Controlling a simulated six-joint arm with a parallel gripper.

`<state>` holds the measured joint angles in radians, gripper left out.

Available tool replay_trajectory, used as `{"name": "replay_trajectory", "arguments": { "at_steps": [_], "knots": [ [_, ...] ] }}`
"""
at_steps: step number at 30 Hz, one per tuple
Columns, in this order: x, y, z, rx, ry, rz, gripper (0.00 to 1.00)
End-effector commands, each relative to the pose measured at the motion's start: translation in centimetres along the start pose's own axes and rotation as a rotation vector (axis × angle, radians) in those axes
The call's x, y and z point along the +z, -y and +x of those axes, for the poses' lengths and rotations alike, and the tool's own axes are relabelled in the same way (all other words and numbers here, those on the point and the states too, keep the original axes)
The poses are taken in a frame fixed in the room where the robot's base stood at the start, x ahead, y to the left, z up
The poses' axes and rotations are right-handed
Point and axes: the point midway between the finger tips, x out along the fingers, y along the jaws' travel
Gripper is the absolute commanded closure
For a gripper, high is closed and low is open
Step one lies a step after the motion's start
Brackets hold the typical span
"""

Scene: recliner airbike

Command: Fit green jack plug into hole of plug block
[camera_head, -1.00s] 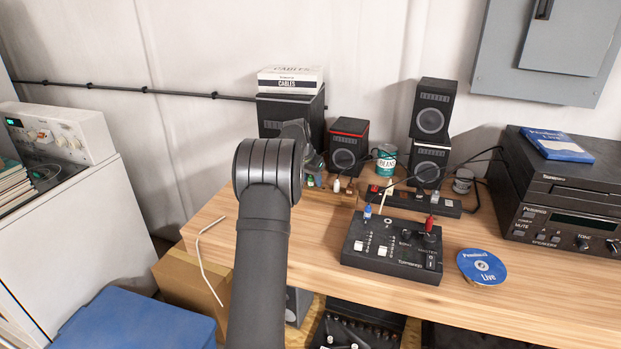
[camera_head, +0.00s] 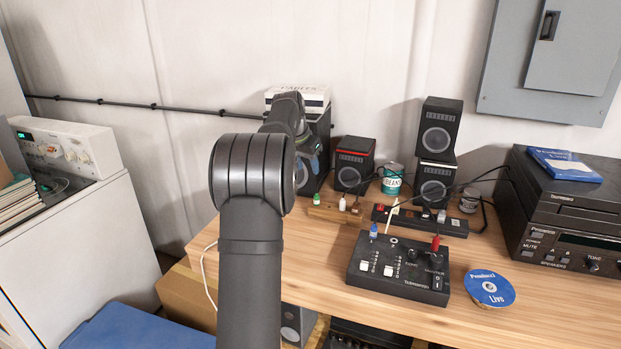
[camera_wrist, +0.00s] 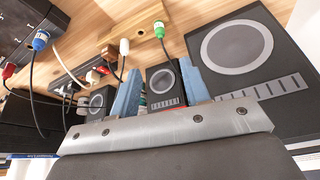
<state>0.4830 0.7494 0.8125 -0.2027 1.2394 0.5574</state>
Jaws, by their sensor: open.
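The green jack plug (camera_head: 316,199) stands at the left end of a low wooden block (camera_head: 329,213) on the table, which looks like the plug block. In the wrist view the green plug (camera_wrist: 159,29) shows with a dark cable, beyond my fingertips. My gripper (camera_wrist: 163,68) is open and empty, its two blue fingers well apart. In the head view my gripper (camera_head: 313,152) is partly hidden behind my arm, above the block's left end and apart from the plug. A white plug (camera_head: 342,203) and a brown plug (camera_head: 357,207) are at the same block.
Speakers (camera_head: 352,165) stand close behind the block, and a tall one (camera_head: 318,140) is beside my gripper. A black mixer (camera_head: 398,268) with blue and red plugs sits to the right. Cables run over a power strip (camera_head: 419,220). The table front left of the mixer is clear.

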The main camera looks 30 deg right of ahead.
Motion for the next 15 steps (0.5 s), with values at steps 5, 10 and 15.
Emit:
{"name": "replay_trajectory", "arguments": {
  "at_steps": [5,10,15],
  "knots": [
    [0.0,0.0,-1.8,0.0,0.0,0.0,0.57],
    [0.0,0.0,-2.1,0.0,0.0,0.0,0.57],
    [0.0,0.0,-2.1,0.0,0.0,0.0,0.57]
  ]
}}
